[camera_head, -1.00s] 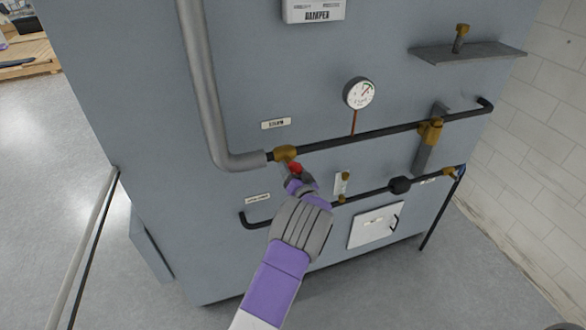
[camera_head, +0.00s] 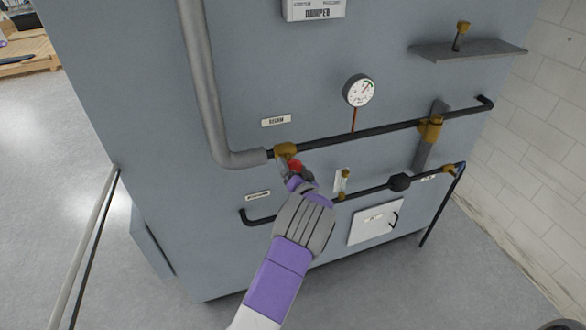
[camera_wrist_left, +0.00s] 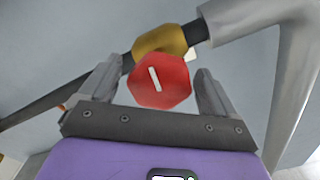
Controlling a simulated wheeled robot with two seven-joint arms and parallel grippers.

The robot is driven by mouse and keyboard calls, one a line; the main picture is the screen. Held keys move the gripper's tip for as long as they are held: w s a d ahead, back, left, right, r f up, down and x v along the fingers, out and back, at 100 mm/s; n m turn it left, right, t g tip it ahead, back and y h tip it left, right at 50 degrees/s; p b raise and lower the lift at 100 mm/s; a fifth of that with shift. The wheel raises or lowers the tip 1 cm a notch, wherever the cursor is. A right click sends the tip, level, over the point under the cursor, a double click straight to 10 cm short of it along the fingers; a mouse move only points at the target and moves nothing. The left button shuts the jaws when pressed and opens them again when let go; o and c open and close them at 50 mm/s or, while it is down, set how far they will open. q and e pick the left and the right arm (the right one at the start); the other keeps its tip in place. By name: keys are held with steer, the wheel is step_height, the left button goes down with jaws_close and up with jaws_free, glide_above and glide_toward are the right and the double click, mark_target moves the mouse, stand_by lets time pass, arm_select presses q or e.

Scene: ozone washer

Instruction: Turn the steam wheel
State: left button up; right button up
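The steam wheel is a small red knob (camera_head: 295,166) below the brass valve (camera_head: 286,150) at the end of the grey pipe, under the "STEAM" label (camera_head: 276,121). In the left wrist view the red wheel (camera_wrist_left: 160,82) faces me with a slightly tilted white line on it. My left gripper (camera_head: 297,173) is at the wheel. In the left wrist view its fingers (camera_wrist_left: 158,75) stand one on each side of the wheel, with small gaps showing, so it looks open around it. Contact on the far side is hidden. My right gripper is not in view.
A pressure gauge (camera_head: 360,90) sits above the black pipe (camera_head: 380,131). A lower pipe with a black fitting (camera_head: 400,183) and a small white hatch (camera_head: 374,223) lie to the right of my arm. A rail (camera_head: 92,235) stands at the left.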

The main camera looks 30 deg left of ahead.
arm_select(q)
steer(key=b+v, duration=0.1)
steer(key=v, duration=0.6)
steer(key=shift+s+d, duration=0.15)
steer(key=shift+d, duration=0.1)
stand_by(0.4)
steer(key=s+d+f+g+h+b, duration=0.1)
steer(key=s+d+f+h+b, duration=0.2)
steer(key=f, duration=0.8)
steer(key=s+d+f+m+g+h+b, duration=0.1)
steer(key=s+d+f+g+h+b, duration=0.2)
steer(key=f, duration=0.7)
steer(key=s+d+f+h+b, duration=0.2)
steer(key=s+f+h+b, duration=0.15)
steer(key=f, duration=0.75)
steer(key=s+d+f+g+h+b, duration=0.3)
steer(key=s+d+f, duration=0.4)
steer(key=s, duration=0.4)
steer(key=s+d+f+g+h+b, duration=0.3)
steer(key=s+d+f, duration=0.4)
steer(key=s, duration=0.5)
steer(key=shift+s+d+n+g+h+b, duration=0.35)
steer(key=shift+d+g+h, duration=0.3)
steer(key=shift+h, duration=0.5)
